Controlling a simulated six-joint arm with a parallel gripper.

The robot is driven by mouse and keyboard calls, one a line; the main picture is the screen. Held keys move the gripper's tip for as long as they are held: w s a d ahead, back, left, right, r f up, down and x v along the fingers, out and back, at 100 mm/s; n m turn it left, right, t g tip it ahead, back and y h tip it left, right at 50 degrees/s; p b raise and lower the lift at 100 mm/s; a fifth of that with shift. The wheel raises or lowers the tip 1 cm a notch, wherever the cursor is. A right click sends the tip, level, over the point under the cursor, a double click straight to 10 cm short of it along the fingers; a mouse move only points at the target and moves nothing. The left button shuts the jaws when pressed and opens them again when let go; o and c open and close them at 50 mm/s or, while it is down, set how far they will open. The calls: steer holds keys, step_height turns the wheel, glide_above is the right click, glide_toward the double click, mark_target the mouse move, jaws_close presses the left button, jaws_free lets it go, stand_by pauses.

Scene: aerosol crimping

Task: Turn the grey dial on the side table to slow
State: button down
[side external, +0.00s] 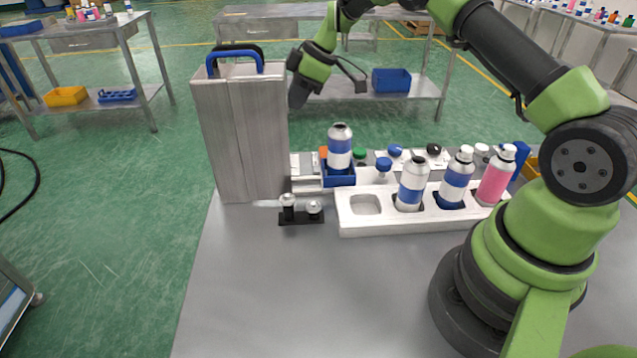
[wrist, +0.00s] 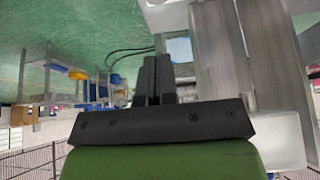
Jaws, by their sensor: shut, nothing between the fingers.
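I cannot make out a grey dial in either view. My gripper (side external: 297,92) is beside the upper right edge of the tall grey metal machine (side external: 238,135) in the side view, well above the tabletop. In the wrist view its two black fingers (wrist: 158,78) are together, with nothing seen between them. The grey machine panels (wrist: 260,50) stand to their right in that view. A small black plate with two silver knob-like parts (side external: 301,216) sits in front of the machine; neither can be told as the dial.
A white tray (side external: 375,228) holds two blue-and-white cans and a pink one. Another can (side external: 340,150) stands in a blue holder beside the machine. Small caps and bins lie behind the tray. The front of the grey table (side external: 300,300) is clear. Other benches stand farther back.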

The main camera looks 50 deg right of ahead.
mark_target(295, 160)
steer(key=f, duration=1.2)
steer(key=shift+s+a, duration=0.1)
steer(key=shift+a, duration=0.1)
steer(key=shift+f, duration=0.1)
steer(key=shift+w+d, duration=0.15)
steer(key=shift+w, duration=0.05)
stand_by(0.4)
steer(key=shift+s, duration=0.1)
steer(key=shift+s+d, duration=0.15)
steer(key=shift+d, duration=0.2)
step_height(295, 160, up, 6)
stand_by(0.5)
